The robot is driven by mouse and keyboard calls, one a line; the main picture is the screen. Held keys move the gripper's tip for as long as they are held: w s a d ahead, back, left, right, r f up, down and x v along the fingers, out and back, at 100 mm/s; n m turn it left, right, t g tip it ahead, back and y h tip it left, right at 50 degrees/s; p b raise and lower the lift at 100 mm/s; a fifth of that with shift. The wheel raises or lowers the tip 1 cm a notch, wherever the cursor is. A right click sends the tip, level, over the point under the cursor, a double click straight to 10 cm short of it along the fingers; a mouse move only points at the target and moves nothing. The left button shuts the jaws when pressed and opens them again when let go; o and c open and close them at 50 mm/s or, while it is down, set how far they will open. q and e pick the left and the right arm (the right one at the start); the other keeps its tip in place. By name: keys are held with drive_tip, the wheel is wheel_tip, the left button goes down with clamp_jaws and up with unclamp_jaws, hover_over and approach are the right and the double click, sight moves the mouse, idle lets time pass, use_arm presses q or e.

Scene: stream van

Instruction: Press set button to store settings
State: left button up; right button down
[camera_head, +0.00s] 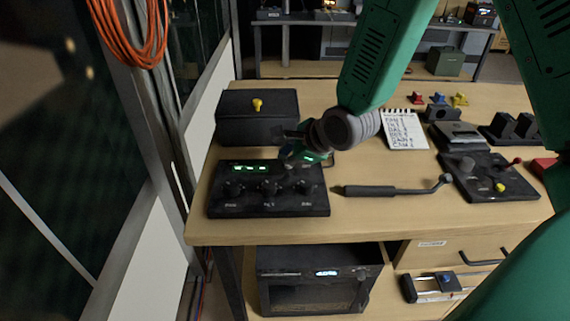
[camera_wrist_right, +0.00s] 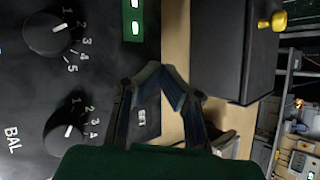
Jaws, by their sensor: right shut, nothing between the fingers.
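The black control panel (camera_head: 225,206) lies at the left front of the wooden table, with a lit green display (camera_head: 250,168) and a row of knobs. My right gripper (camera_head: 292,153) is shut and empty over the panel's back right corner. In the right wrist view, its closed fingertips (camera_wrist_right: 158,75) stand over the panel edge, near the display (camera_wrist_right: 134,20). A small label that seems to read SET (camera_wrist_right: 141,116) shows between the fingers. The set button itself cannot be made out, and contact with it cannot be told. My left gripper is not in view.
A black box (camera_head: 258,127) with a yellow knob stands behind the panel. A dark-handled tool (camera_head: 370,191) lies to the right, with a notepad (camera_head: 403,130) behind it. A lever panel (camera_head: 490,190) sits farther right. The van wall is close on the left.

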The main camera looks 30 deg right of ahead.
drive_tip(key=shift+d+f, duration=0.2)
drive_tip(key=shift+d, duration=0.6)
drive_tip(key=shift+a+f, duration=0.1)
drive_tip(key=shift+a, duration=0.95)
drive_tip(key=shift+d+f, duration=0.2)
drive_tip(key=shift+d, duration=0.3)
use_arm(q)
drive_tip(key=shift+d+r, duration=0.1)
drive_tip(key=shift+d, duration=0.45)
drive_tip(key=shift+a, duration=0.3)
use_arm(e)
drive_tip(key=shift+a+f, duration=0.15)
drive_tip(key=shift+a, duration=0.2)
